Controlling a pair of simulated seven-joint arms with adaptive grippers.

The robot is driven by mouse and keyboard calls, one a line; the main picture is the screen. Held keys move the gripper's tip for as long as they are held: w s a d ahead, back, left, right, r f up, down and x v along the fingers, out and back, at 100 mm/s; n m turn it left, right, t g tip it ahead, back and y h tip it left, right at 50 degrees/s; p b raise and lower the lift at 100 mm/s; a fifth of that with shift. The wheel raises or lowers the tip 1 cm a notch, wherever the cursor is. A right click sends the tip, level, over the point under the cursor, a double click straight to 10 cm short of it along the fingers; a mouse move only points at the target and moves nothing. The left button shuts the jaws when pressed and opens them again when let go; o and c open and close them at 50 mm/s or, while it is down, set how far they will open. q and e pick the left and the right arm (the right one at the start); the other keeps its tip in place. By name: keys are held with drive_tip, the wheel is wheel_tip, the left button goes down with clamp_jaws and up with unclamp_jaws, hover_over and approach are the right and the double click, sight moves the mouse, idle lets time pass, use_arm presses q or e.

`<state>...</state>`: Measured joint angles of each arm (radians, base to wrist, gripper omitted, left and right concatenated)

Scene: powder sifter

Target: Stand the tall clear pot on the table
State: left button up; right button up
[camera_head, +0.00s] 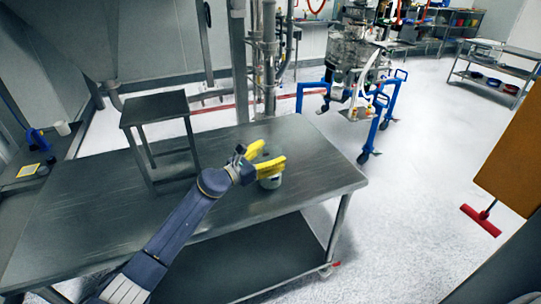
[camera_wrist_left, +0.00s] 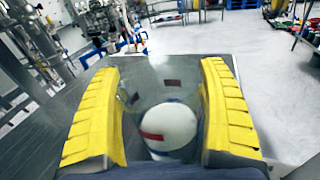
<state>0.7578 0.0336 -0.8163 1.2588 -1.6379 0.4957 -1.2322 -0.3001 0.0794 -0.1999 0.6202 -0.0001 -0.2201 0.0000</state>
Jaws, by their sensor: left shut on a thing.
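The tall clear pot (camera_head: 270,182) is near the right end of the steel table (camera_head: 225,203), with whitish contents or a pale lower part showing. My left gripper (camera_head: 273,155) has its yellow fingers on either side of the pot and is shut on it. In the left wrist view, the pot (camera_wrist_left: 169,125) shows between the two yellow fingers, with a white round area and red and dark marks. The pot looks roughly upright. I cannot tell whether its base touches the table. My right gripper is not in view.
A small steel stand (camera_head: 155,108) is on the table's far left part. A side surface at left holds a blue item (camera_head: 37,139), a white cup (camera_head: 62,128) and a yellow sign (camera_head: 28,171). The table around the pot is clear; its right edge is close.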

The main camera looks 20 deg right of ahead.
use_arm(q)
drive_tip(key=o, duration=1.6)
drive_tip(key=shift+f, duration=0.1)
drive_tip(key=shift+c, duration=0.2)
drive_tip(key=v, duration=1.2)
